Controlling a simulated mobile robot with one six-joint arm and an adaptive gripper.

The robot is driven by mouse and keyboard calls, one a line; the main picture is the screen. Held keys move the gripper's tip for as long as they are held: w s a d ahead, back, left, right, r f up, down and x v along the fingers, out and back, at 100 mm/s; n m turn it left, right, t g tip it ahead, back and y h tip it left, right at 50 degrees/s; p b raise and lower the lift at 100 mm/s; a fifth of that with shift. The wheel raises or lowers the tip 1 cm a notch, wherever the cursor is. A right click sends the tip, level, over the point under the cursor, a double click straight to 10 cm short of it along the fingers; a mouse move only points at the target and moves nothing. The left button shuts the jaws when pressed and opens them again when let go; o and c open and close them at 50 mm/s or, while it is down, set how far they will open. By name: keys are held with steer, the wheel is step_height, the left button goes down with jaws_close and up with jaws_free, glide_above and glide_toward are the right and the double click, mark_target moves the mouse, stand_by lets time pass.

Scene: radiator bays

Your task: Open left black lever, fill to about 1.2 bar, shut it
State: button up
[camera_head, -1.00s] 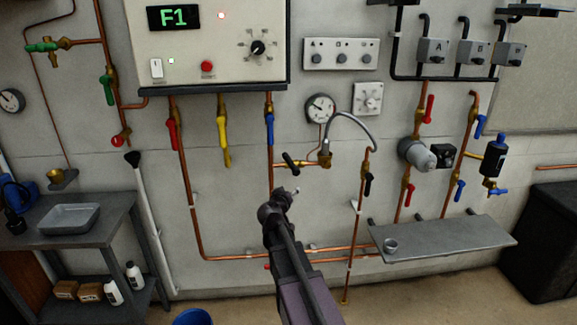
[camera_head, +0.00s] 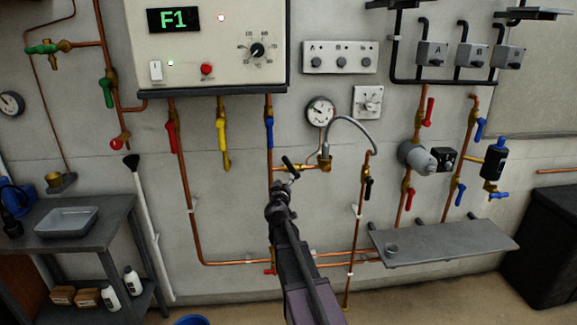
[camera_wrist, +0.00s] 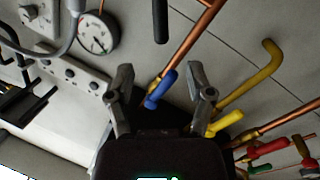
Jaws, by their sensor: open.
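The left black lever (camera_head: 289,163) sits on the copper pipe below and left of the round white pressure gauge (camera_head: 320,110), slanting down to the right. In the wrist view a black handle (camera_wrist: 160,20), likely this lever, shows at the top, beyond the fingertips. The gauge also shows in the wrist view (camera_wrist: 97,34), its numbers too small to read. The right black lever (camera_head: 369,188) hangs down on another pipe. My gripper (camera_head: 291,180) is open and empty, just below the left black lever; I cannot tell whether they touch. Both fingers show in the wrist view (camera_wrist: 159,82).
A grey flexible hose (camera_head: 355,125) arches right of the gauge. Red (camera_head: 172,136), yellow (camera_head: 223,146) and blue (camera_head: 269,130) levers hang under the boiler panel (camera_head: 210,45). A grey shelf (camera_head: 445,242) juts out at lower right. A side table (camera_head: 75,228) stands at left.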

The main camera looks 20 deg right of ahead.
mark_target(288, 165)
steer(key=x, duration=1.3)
steer(key=shift+w+d, duration=0.1)
steer(key=shift+w, duration=0.1)
jaws_close()
